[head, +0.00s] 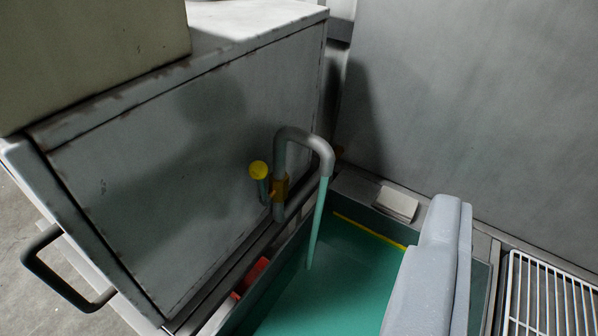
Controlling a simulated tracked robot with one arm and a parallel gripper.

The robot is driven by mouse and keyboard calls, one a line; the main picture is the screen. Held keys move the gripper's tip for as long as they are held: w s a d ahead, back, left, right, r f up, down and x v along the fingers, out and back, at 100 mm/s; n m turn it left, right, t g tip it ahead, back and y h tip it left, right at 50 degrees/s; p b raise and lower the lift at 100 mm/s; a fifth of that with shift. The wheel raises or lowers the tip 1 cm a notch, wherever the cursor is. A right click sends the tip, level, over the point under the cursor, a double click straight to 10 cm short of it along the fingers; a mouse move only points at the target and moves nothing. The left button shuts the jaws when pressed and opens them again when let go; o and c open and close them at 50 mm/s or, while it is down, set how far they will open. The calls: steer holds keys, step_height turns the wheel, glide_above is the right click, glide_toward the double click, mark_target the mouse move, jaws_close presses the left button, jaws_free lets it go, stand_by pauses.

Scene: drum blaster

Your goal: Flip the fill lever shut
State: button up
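The fill lever (264,192) is a short dark stem with a round yellow knob (258,170). It stands up just left of a bent grey pipe (304,134), at a brass-coloured valve (280,189). A green stream (317,228) runs from the spout into a tank of green liquid (345,280). My gripper (456,204) shows at the lower right as pale grey fingers over the tank. They lie side by side with no visible gap and nothing seen between them. It is right of the lever and well apart from it.
A grey metal cabinet (185,170) stands behind the lever, with a beige box (85,55) on top. A black handle (55,270) sticks out at the lower left. A white block (397,203) lies on the tank's far rim. A white wire rack (548,300) is at right.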

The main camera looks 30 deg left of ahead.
steer(key=w+a+f+n+y+p, duration=0.2)
steer(key=w+a+f, duration=0.1)
steer(key=w+f, duration=0.35)
steer(key=n+g+y+p, duration=0.1)
steer(key=n+y+p, duration=0.3)
steer(key=y, duration=0.3)
glide_toward(258, 178)
steer(key=x, duration=0.7)
steer(key=shift+w+a+f+p, duration=0.15)
steer(key=shift+p, duration=0.25)
steer(key=shift+x, duration=0.9)
